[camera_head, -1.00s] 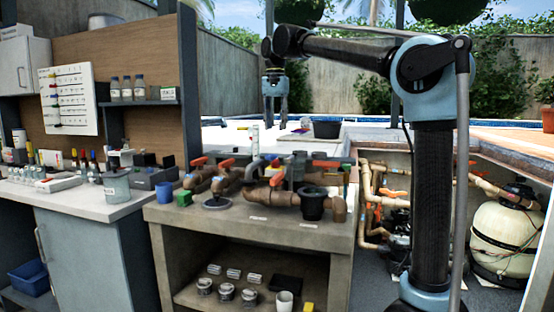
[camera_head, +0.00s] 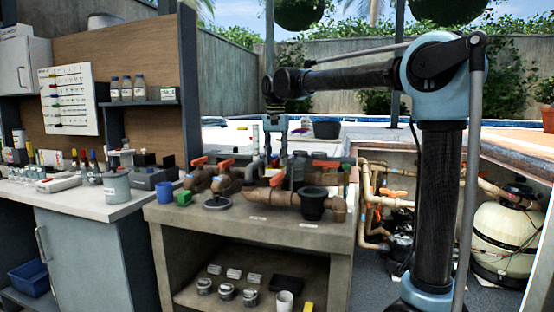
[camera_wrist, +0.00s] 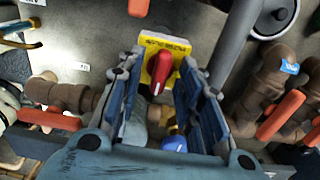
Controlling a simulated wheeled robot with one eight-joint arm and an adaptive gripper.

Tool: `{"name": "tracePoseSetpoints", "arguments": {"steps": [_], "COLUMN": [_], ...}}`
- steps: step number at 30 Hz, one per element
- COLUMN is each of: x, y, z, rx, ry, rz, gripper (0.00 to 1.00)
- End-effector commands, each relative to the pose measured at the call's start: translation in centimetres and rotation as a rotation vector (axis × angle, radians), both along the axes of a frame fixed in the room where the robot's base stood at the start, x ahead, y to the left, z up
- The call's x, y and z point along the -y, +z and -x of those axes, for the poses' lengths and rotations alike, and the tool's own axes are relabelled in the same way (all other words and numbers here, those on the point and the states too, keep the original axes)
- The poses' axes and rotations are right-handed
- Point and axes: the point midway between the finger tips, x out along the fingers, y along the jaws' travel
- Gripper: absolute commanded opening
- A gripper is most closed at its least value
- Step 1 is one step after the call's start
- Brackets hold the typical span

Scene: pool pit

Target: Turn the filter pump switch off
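I cannot tell how far above the handle the fingertips are.
Brown pipes with orange valve handles (camera_wrist: 282,115) lie on both sides of the gripper. A blue-capped fitting (camera_wrist: 174,144) shows between the fingers. A black strainer pot (camera_head: 313,203) stands at the front of the bench (camera_head: 260,232).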

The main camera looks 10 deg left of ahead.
Motion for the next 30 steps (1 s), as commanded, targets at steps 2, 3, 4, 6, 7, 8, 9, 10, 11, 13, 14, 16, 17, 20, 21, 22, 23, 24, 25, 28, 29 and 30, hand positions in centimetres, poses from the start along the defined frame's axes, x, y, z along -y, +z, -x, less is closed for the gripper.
{"name": "tracePoseSetpoints", "arguments": {"steps": [2, 3, 4, 6, 7, 8, 9, 10, 11, 13, 14, 16, 17, 20, 21, 22, 23, 24, 25, 28, 29, 30], "x": [0.0, 0.0, 0.0, 0.0, 0.0, 0.0, 0.0, 0.0, 0.0, 0.0, 0.0, 0.19, 0.14, 0.08, 0.07, 0.06, 0.06, 0.05, 0.05, 0.04, 0.04, 0.04], "y": [-0.01, -0.01, 0.0, 0.01, 0.01, 0.01, 0.01, 0.02, 0.02, 0.02, 0.02, 0.02, 0.02, 0.03, 0.03, 0.03, 0.03, 0.03, 0.03, 0.03, 0.03, 0.03], "z": [0.0, 0.0, 0.0, 0.0, 0.0, 0.0, 0.0, 0.0, 0.0, 0.0, 0.0, 0.01, 0.01, 0.02, 0.02, 0.01, 0.01, 0.01, 0.01, 0.01, 0.01, 0.01], "rx": [0.0, 0.0, 0.0, 0.0, 0.0, 0.0, 0.0, 0.0, 0.0, 0.0, 0.0, 0.0, 0.0, 0.0, 0.0, 0.0, 0.0, 0.0, 0.0, 0.0, 0.0, 0.0], "ry": [0.0, 0.0, 0.0, 0.0, 0.0, 0.0, 0.0, 0.0, 0.0, 0.0, 0.0, 0.0, 0.001, 0.009, 0.016, 0.023, 0.032, 0.045, 0.058, 0.111, 0.132, 0.16], "rz": [0.0, 0.0, 0.0, 0.0, 0.0, 0.0, 0.0, 0.0, 0.0, 0.0, 0.0, 0.001, 0.001, 0.001, 0.001, 0.001, 0.001, 0.001, 0.001, 0.001, 0.001, 0.001], "gripper": [0.33, 0.33, 0.33, 0.31, 0.24, 0.17, 0.08, 0.02, 0.0, 0.0, 0.0, 0.0, 0.0, 0.0, 0.0, 0.0, 0.0, 0.0, 0.0, 0.0, 0.0, 0.0]}}
